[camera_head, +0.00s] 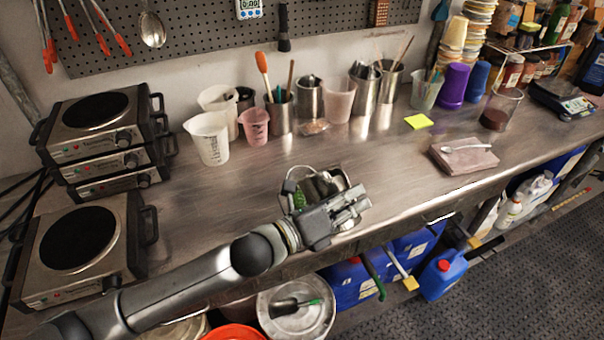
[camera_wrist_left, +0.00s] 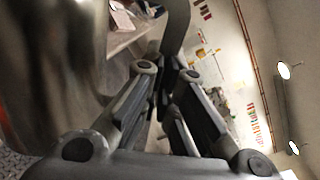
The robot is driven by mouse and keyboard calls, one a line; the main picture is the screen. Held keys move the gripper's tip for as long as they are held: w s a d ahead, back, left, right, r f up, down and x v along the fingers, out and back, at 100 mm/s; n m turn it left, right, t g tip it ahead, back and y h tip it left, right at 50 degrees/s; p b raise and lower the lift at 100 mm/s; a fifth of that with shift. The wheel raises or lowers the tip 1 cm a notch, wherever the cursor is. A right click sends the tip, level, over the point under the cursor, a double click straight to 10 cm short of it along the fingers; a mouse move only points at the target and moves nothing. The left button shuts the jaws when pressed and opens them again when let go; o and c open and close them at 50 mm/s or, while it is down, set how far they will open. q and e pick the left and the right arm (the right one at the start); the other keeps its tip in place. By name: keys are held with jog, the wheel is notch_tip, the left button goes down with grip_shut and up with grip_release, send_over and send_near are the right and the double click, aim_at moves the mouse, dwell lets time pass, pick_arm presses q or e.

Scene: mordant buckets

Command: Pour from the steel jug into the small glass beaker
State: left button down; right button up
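The steel jug (camera_head: 341,181) is at the front edge of the bench, partly hidden behind my left gripper (camera_head: 358,203). In the left wrist view the jug's shiny wall (camera_wrist_left: 55,70) fills the left side. Its curved handle (camera_wrist_left: 178,25) runs down between the fingers of my left gripper (camera_wrist_left: 168,72), which look closed on it. I cannot tell whether the jug touches the bench. A clear glass beaker (camera_head: 507,98) with dark brown contents stands at the back right; I cannot tell if it is the small one. My right gripper is not in view.
Several cups and steel pots stand along the back wall, including a white measuring jug (camera_head: 209,138). Hot plates (camera_head: 88,235) fill the left end. The bench (camera_head: 390,165) between is mostly clear.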

pick_arm(q)
jog(key=shift+w+a+r+n+p, duration=0.2)
jog(key=shift+w+r+n+p, duration=0.1)
jog(key=shift+r+n+p, duration=0.3)
jog(key=shift+w+a+r+n+p, duration=0.15)
jog(key=shift+w+r+n+p, duration=0.2)
jog(key=shift+r, duration=0.45)
dwell(3.3)
jog(key=f+m+b, duration=0.1)
jog(key=s+d+f+m+b, duration=0.1)
jog(key=f+b, duration=0.1)
jog(key=s+f+m+b, duration=0.1)
jog(key=f, duration=0.1)
jog(key=shift+s+d+f, duration=0.15)
jog(key=shift+f, duration=0.1)
jog(key=shift+d+r+m, duration=0.1)
jog(key=shift+r+m, duration=0.05)
jog(key=shift+m, duration=0.2)
jog(key=shift+s+d+f+b, duration=0.1)
jog(key=shift+s+f+b, duration=0.15)
jog(key=shift+f+b, duration=0.15)
jog(key=s+d+f+m+b, duration=0.3)
jog(key=s+f+m+b, duration=0.1)
jog(key=f+m, duration=0.35)
notch_tip(320, 180, up, 6)
jog(key=p, duration=0.6)
jog(key=shift+a, duration=0.15)
